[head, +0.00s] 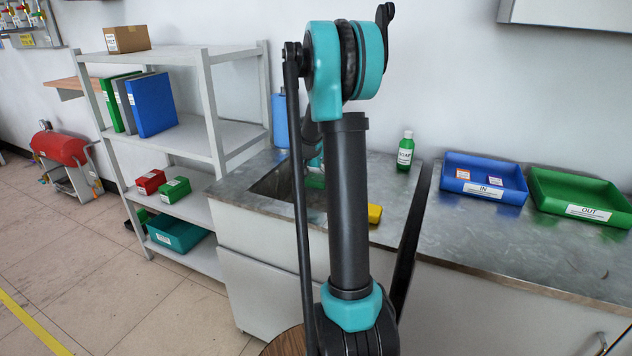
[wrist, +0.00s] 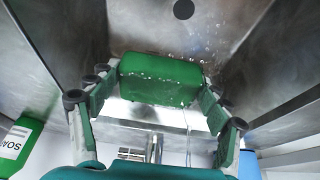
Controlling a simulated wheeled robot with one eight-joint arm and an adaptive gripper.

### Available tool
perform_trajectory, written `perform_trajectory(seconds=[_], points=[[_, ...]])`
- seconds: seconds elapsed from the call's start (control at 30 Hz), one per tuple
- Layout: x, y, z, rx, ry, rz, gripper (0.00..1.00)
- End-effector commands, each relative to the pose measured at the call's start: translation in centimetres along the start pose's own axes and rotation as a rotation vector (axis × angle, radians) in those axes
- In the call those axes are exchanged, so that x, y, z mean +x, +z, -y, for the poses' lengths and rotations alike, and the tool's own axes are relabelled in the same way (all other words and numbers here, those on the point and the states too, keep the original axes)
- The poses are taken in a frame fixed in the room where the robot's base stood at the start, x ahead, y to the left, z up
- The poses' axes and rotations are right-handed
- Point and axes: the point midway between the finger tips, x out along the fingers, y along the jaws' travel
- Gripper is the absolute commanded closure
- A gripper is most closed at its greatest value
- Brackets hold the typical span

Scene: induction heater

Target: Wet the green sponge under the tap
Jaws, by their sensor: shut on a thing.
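The green sponge (wrist: 160,80) is held between the fingers of my gripper (wrist: 158,88), which is shut on it, inside the metal sink basin (wrist: 62,35). White droplets show on and around the sponge. A thin pale streak that looks like running water (wrist: 188,135) meets its near right edge. A metal upright that looks like the tap (wrist: 155,148) stands beyond the gripper, partly hidden. In the head view my arm covers most of the sink (head: 270,186); a bit of green (head: 315,181), likely the sponge, shows beside it.
A yellow sponge (head: 375,213) lies on the counter right of the sink. A green soap bottle (head: 405,152) stands behind it and also shows in the wrist view (wrist: 18,145). A blue IN tray (head: 484,196) and green OUT tray (head: 590,211) sit farther right. A shelf unit (head: 205,90) stands left.

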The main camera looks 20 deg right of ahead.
Motion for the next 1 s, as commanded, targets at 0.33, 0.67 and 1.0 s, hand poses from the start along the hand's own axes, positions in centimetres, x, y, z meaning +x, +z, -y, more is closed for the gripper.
perform_trajectory(seconds=[0.33,0.67,1.0], points=[[-0.6,1.4,-1.2,0.0,0.0,0.0,0.54],[-1.3,3.1,-2.6,0.0,0.0,0.0,0.54],[-2.1,4.9,-4.1,0.0,0.0,0.0,0.54]])
